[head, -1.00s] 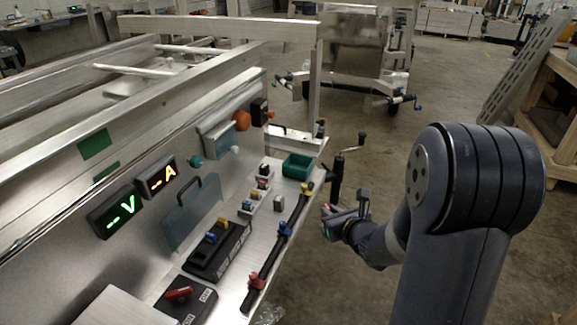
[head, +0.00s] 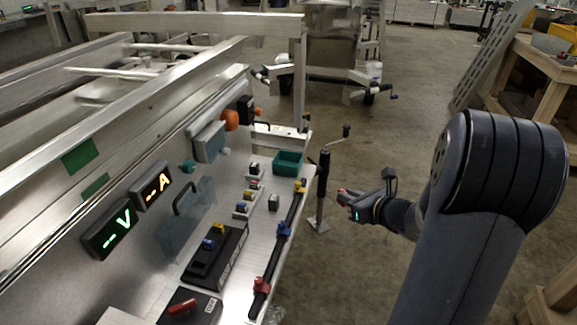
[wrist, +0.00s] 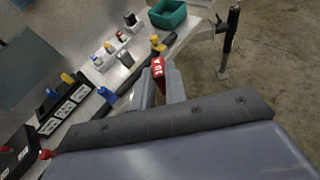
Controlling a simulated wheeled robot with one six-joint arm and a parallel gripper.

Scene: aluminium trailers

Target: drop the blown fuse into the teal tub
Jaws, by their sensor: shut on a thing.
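The teal tub (head: 288,163) stands near the far right end of the metal bench; it also shows at the top of the wrist view (wrist: 168,14). My gripper (head: 345,198) is off the bench's right edge, to the right of and nearer than the tub. In the wrist view my gripper (wrist: 158,82) is shut on a small red fuse (wrist: 158,67) with white marking, held between the fingertips. Whether this fuse is blown cannot be read from its looks. The tub's inside floor is mostly hidden.
A black rail with yellow, blue and red clips (head: 283,230) runs along the bench's right edge. Small block holders (head: 247,200) stand beside the tub. A jack post with a crank (head: 322,180) rises just right of the tub. Open floor lies to the right.

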